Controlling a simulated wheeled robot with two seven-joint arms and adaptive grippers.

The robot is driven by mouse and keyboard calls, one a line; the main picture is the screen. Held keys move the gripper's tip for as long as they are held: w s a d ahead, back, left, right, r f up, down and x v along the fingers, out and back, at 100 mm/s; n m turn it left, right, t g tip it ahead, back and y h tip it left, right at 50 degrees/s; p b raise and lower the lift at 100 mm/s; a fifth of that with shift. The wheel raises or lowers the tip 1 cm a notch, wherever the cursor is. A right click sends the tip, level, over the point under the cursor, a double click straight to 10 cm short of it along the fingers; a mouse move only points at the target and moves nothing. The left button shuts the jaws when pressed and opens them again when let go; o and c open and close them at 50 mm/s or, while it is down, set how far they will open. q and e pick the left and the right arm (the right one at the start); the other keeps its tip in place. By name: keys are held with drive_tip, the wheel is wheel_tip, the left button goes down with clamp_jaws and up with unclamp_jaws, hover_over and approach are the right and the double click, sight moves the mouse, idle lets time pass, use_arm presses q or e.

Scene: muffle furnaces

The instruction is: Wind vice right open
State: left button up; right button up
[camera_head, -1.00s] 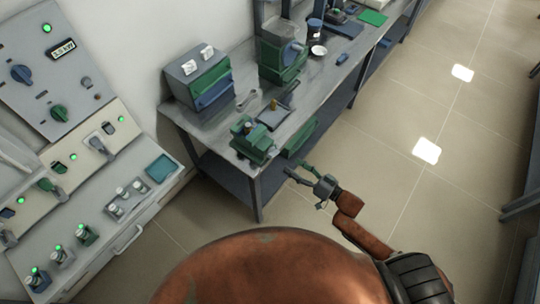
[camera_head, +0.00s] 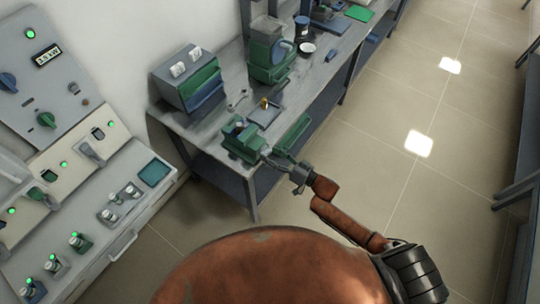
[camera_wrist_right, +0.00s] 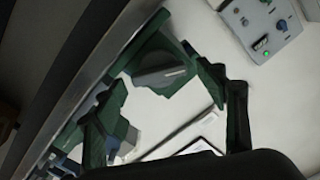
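A green bench vice (camera_head: 243,142) stands at the near corner of the grey workbench. In the right wrist view a green block with a grey elongated knob or handle (camera_wrist_right: 160,77) shows, probably part of the vice. My right gripper (camera_head: 271,157) is at the vice's right front side, very close to it in the head view. In the right wrist view my right gripper (camera_wrist_right: 168,116) has its fingers spread wide, with the knob between and beyond them. Whether a finger touches the vice I cannot tell. My left gripper is not in view.
The workbench (camera_head: 200,128) carries a grey box with green and blue fronts (camera_head: 188,78), a dark tray (camera_head: 265,112) and a green machine (camera_head: 270,52). A green panel (camera_head: 292,133) juts by its front edge. A control console (camera_head: 90,190) stands left. The tiled floor right is clear.

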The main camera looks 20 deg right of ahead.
drive_tip(key=c, duration=1)
drive_tip(key=shift+a, duration=0.45)
drive_tip(key=shift+c, duration=0.3)
drive_tip(key=shift+d, duration=0.35)
